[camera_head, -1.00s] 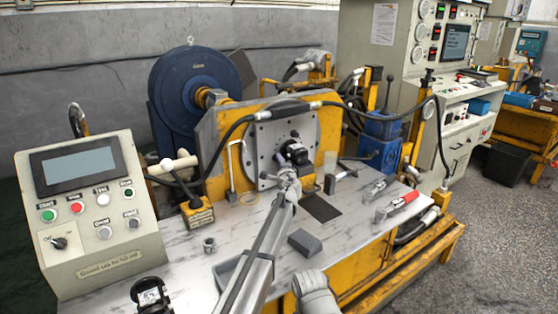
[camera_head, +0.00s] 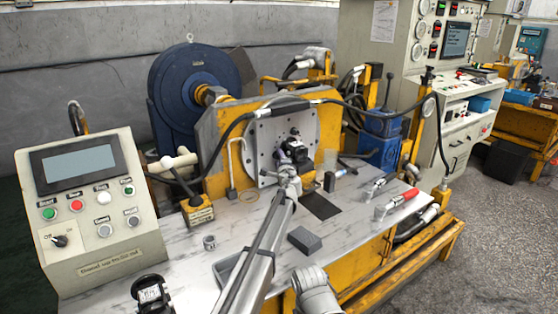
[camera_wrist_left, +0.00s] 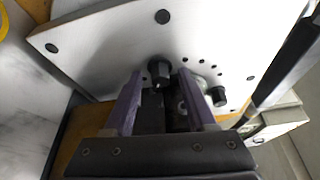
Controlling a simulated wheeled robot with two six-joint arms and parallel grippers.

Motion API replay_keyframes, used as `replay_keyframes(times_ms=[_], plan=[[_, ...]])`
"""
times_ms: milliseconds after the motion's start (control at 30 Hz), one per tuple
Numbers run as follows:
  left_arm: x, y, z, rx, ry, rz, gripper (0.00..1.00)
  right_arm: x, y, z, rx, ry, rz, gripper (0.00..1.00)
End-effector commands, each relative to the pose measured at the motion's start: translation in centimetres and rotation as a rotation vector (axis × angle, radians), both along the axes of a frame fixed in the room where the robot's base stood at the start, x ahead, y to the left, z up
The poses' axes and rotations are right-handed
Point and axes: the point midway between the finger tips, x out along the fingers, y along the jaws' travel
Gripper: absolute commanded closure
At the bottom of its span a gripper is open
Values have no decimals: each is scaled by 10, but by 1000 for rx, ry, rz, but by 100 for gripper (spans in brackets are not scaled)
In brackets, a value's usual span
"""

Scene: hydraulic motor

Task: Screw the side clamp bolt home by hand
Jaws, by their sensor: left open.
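The light mounting plate (camera_head: 264,134) stands upright on the yellow bracket and carries a black motor (camera_head: 299,148). My left gripper (camera_head: 293,161) is open just in front of the motor's lower side; its arm comes from below. In the left wrist view, its two purple fingers (camera_wrist_left: 163,98) stand apart. A black knob-like bolt head (camera_wrist_left: 158,72) shows between and just beyond the fingertips. A second black knob (camera_wrist_left: 219,96) sits right of the right finger. I cannot tell which is the side clamp bolt, or whether a finger touches either.
A grey block (camera_head: 304,240), a small metal ring (camera_head: 209,242) and a red-handled tool (camera_head: 398,203) lie on the bench. The control box (camera_head: 90,210) stands at the left. A black hose (camera_head: 236,128) passes across the plate's top.

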Motion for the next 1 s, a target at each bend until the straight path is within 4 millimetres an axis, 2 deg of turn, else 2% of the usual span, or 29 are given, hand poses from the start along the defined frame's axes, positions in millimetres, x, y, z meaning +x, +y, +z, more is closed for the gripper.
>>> replay_keyframes(times_ms=[267, 600, 700, 1000], plan=[[-12, -3, 1, 0, 0, -1, 43, 0, 0, 1, 0, 0, 0, 50], [-64, -15, 4, 0, 0, -1, 43, 0, 0, 4, 0, 0, 0, 50], [-74, -18, 4, 0, 0, -1, 43, 0, 0, 4, 0, 0, 0, 50], [-76, -19, 4, 0, 0, 0, 43, 0, 0, 4, 0, 0, 0, 50]])
